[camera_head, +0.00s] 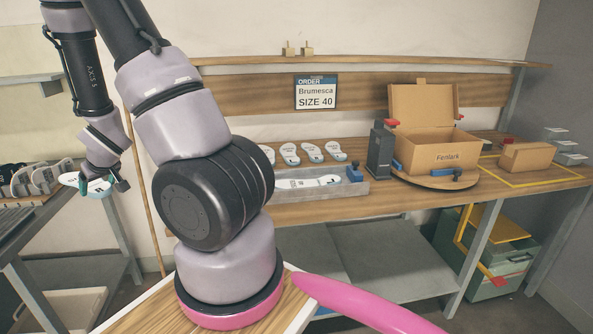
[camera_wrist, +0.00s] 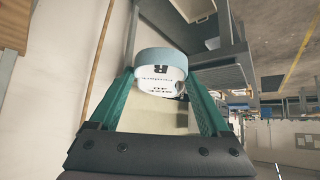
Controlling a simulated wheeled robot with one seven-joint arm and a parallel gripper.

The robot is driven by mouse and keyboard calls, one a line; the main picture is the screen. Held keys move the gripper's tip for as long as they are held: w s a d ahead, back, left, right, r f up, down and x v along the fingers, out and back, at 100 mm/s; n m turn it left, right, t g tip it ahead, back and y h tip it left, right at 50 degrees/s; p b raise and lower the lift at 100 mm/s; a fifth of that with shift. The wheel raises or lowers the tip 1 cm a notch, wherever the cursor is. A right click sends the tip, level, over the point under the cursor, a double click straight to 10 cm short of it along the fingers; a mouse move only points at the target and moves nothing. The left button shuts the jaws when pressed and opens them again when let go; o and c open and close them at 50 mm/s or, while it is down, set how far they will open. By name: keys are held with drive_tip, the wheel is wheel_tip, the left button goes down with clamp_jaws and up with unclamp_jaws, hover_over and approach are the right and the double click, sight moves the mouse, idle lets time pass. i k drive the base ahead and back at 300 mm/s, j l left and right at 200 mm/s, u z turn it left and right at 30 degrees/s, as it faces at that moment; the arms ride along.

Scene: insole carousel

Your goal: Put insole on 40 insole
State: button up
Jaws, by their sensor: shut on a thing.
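My gripper (camera_head: 118,186) is at the far left, in the air beside the left rack. It is shut on a pale insole (camera_head: 82,184) with dark print. In the wrist view the insole (camera_wrist: 160,62) sits between the teal fingers (camera_wrist: 160,88), with a blue-grey end band and a black "R" on white. On the workbench, a row of several white insoles (camera_head: 312,152) lies at the back. Another white insole (camera_head: 308,182) lies in a grey tray (camera_head: 357,187) in front of them. Size marks on the insoles are too small to read.
A card (camera_head: 316,92) reads "Brumesca SIZE 40". An open cardboard box (camera_head: 432,142) marked "Fenlark" stands on a round wooden turntable (camera_head: 435,183) with clamps. A smaller box (camera_head: 525,156) is to its right. The rack (camera_head: 35,182) at left holds several insoles.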

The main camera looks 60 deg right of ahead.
sight(307, 182)
drive_tip(key=k+l+u, duration=0.1)
drive_tip(key=l, duration=0.35)
drive_tip(key=k+l+u, duration=0.1)
drive_tip(key=l, duration=0.3)
drive_tip(key=k+l+u, duration=0.1)
drive_tip(key=k+l, duration=0.2)
drive_tip(key=k+l+u, duration=0.1)
drive_tip(key=l, duration=0.4)
drive_tip(key=k+l, duration=0.95)
drive_tip(key=l, duration=0.25)
drive_tip(key=k+z, duration=0.15)
drive_tip(key=j+z, duration=0.9)
drive_tip(key=i+l+z, duration=0.1)
drive_tip(key=l+z, duration=0.15)
